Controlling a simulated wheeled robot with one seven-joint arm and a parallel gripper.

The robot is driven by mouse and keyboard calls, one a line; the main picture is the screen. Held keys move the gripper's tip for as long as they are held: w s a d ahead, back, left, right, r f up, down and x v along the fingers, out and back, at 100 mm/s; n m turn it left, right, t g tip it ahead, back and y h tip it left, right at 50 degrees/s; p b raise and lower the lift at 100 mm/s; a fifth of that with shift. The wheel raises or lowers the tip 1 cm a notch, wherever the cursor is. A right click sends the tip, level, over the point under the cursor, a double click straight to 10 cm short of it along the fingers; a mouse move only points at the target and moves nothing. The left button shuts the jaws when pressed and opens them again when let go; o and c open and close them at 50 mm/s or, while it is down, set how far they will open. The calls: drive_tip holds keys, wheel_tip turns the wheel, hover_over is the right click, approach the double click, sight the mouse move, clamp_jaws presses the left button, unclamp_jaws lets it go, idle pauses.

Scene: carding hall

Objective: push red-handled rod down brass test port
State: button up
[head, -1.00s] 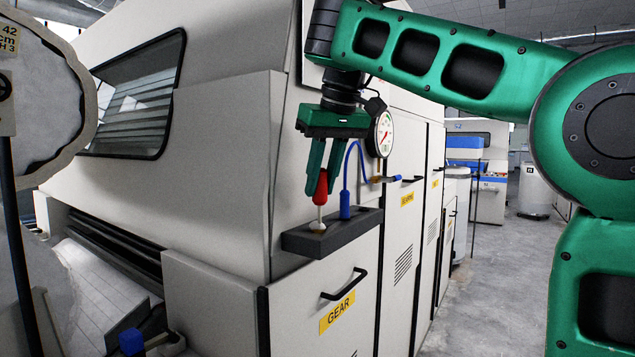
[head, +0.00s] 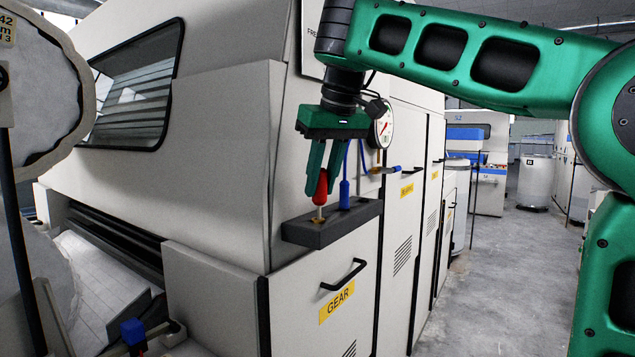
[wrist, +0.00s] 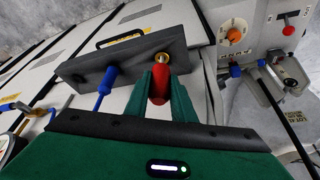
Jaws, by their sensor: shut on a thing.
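My gripper (head: 318,190) is shut on the red handle (head: 321,187) of the rod, fingers pointing down at the dark ledge (head: 305,233). The handle is upright, just above the brass test port (head: 318,219) at the ledge's left end. Only a short gap shows between handle and port. In the wrist view the red handle (wrist: 159,88) sits between the two green fingers, with the brass port (wrist: 161,58) beyond it. How deep the rod's tip is cannot be seen.
A blue-handled piece (head: 345,193) stands on the same ledge, close right of the gripper. A pressure gauge (head: 384,128) and a blue-ended valve (head: 384,170) are behind it. The GEAR door handle (head: 343,275) juts out below. The aisle (head: 490,270) at right is clear.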

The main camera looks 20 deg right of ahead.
drive_tip(key=shift+f, duration=0.3)
drive_tip(key=o, duration=1.1)
